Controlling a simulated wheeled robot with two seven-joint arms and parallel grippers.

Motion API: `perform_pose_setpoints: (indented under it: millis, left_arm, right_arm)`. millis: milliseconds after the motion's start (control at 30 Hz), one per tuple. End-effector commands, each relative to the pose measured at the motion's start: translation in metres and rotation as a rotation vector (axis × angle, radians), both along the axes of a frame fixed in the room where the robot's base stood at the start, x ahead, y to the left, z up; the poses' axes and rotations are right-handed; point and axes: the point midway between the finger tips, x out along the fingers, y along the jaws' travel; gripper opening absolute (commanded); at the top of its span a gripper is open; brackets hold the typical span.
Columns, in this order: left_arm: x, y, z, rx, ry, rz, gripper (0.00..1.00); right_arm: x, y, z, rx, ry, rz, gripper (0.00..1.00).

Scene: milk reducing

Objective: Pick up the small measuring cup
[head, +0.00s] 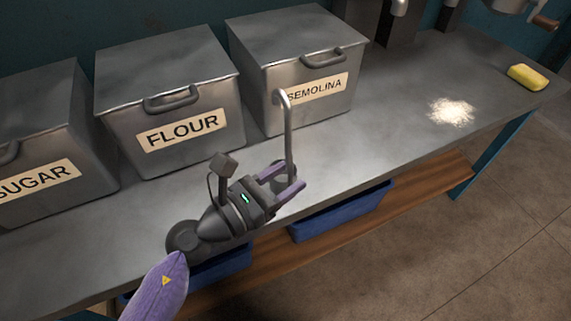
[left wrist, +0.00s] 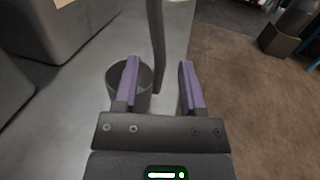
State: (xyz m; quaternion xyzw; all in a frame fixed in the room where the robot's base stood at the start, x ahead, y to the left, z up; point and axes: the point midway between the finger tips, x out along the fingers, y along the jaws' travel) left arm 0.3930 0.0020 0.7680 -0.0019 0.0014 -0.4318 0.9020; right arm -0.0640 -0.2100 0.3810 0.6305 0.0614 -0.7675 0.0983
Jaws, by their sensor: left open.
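The small measuring cup (head: 284,182) is a grey metal cup with a tall upright handle (head: 289,130) hooked at the top. It stands near the front edge of the metal worktop, before the semolina bin. My left gripper (head: 293,176) is open at the cup, its purple fingers partly hiding it. In the left wrist view the cup (left wrist: 115,78) shows behind the left finger, and its handle (left wrist: 156,45) rises between the two spread fingers. I cannot tell whether that finger is inside or in front of the cup. My right gripper is out of view.
Metal bins labelled sugar (head: 40,140), flour (head: 172,95) and semolina (head: 298,62) line the back of the worktop (head: 385,125). A white powder pile (head: 451,110) and a yellow sponge (head: 527,77) lie at the right. Blue trays (head: 340,212) sit on the shelf below.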

Motion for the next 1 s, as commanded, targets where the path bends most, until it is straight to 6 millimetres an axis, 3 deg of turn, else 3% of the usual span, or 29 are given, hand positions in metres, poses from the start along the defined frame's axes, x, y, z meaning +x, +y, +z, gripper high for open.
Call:
perform_pose_setpoints:
  millis: [100, 300, 567, 1000]
  left_arm:
    - [0.0096, -0.0109, -0.0001, -0.001, 0.000, 0.000, 0.53]
    - [0.0103, -0.0120, -0.0001, 0.000, 0.001, 0.001, 0.53]
    - [0.0102, -0.0117, -0.0001, -0.001, 0.001, 0.001, 0.00]
    - [0.0102, -0.0115, 0.0057, -0.001, -0.001, 0.001, 0.00]
  right_arm:
    - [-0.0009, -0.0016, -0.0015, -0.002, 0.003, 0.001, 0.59]
    - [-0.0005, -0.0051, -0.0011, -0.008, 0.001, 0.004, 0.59]
    - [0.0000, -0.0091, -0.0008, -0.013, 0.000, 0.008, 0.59]
    - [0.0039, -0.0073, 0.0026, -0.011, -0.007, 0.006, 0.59]
